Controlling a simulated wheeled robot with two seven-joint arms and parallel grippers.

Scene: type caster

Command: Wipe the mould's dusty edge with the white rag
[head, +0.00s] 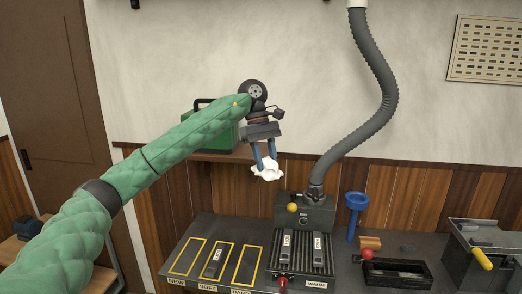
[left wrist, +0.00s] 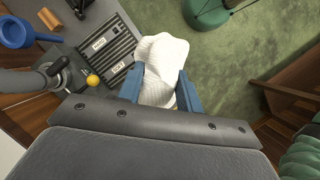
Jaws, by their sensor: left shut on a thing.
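My left gripper (head: 265,158) is raised in front of the wall, above the left part of the workbench. Its blue fingers are shut on the crumpled white rag (head: 267,172), which hangs below the fingertips, clear of the bench. In the left wrist view the rag (left wrist: 162,62) spreads out between and beyond the fingers. Grey bars with pale labels, possibly moulds, lie on the bench: two on a ribbed plate (head: 301,262) marked WARM, one bar (head: 215,261) in a yellow-outlined space. I cannot tell which is the mould, nor see dust. My right gripper is out of view.
A grey box with a yellow knob (head: 292,207) stands behind the ribbed plate, under a hanging hose (head: 380,75). A blue funnel (head: 355,205), a black tray (head: 397,273) and a dark box with a yellow handle (head: 482,258) are to the right. A green case (head: 207,128) sits on the shelf.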

